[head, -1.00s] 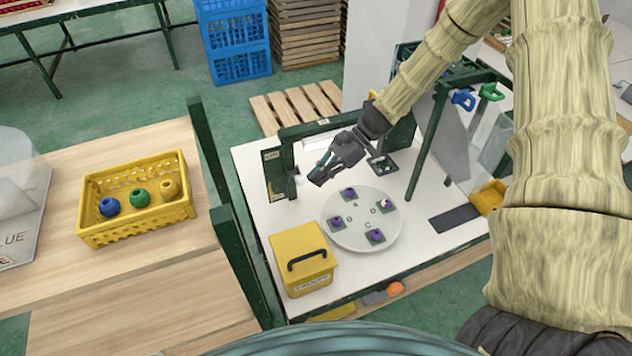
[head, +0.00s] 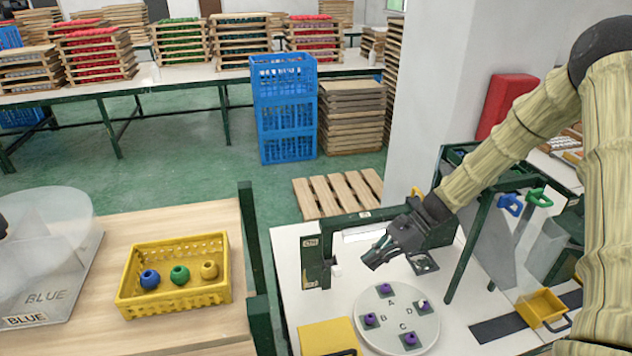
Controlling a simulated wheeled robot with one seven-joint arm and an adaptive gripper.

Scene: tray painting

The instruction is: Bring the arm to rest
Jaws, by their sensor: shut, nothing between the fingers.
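My gripper (head: 375,259) hangs over the white table at the right, just above and behind the round white turntable. Its dark fingers are shut with nothing between them. My arm, in a pale ribbed cover, comes in from the right. The turntable (head: 402,325) has marks A, B, C and D, and several small purple pieces (head: 386,288) stand on dark pads on it. My gripper appears apart from them.
A dark green frame (head: 314,262) stands by my gripper. Blue (head: 510,204) and green (head: 538,197) handles hang at the right. A yellow box (head: 328,337) is at the front. A yellow basket (head: 205,293) with blue, green and tan pieces sits on the wooden table.

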